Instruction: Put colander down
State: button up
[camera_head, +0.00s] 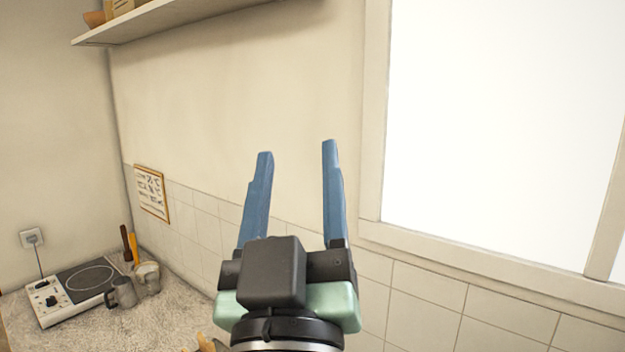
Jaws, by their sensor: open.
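My gripper (297,149) is raised in the middle of the view. Its two blue fingers point up and stand wide apart, with nothing between them. I cannot make out a colander for certain. A small yellowish thing (208,344) shows at the bottom edge beside my gripper's base. Most of it is hidden or cut off, and I cannot tell what it is.
A wall shelf (165,20) at the upper left bears a box (122,8) and an orange-brown item (95,19), both cut off. A hot plate (75,288), a grey mug (122,292) and a utensil pot (148,280) stand on the counter (160,325). A window (500,120) is right.

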jog(key=s+d+r+m+t, duration=0.1)
jog(key=s+r+m+t, duration=0.1)
jog(key=s+r, duration=0.4)
notch_tip(320, 180, up, 3)
jog(key=shift+s+d+r+m+t, duration=0.15)
jog(key=shift+s+m+t, duration=0.15)
jog(key=shift+t, duration=0.2)
notch_tip(320, 180, down, 5)
jog(key=b, duration=0.4)
jog(key=shift+w+r, duration=0.1)
